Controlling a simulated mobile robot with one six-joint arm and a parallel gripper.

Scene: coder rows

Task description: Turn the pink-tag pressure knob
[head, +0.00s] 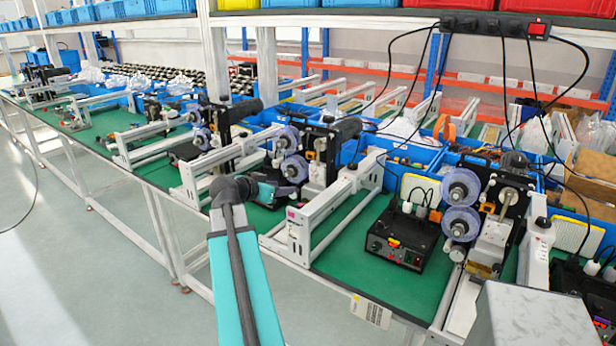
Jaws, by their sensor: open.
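A small pink tag (291,214) is on the near end of a white coder frame (305,232) at the middle of the bench. The pressure knob that goes with it is too small to make out for certain. My gripper (266,191) is at the far end of my teal arm, just left of and a little above the pink tag in the picture. It is open, and I see nothing between its jaws. My dark wrist hides part of it. It looks apart from the tag, but the depth is hard to judge.
Several similar coders stand in a row along the green bench (341,262). A black control box (400,240) sits right of the tagged frame. Black cables hang from a power strip (495,24) on the shelf. The grey floor (80,270) at left is clear.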

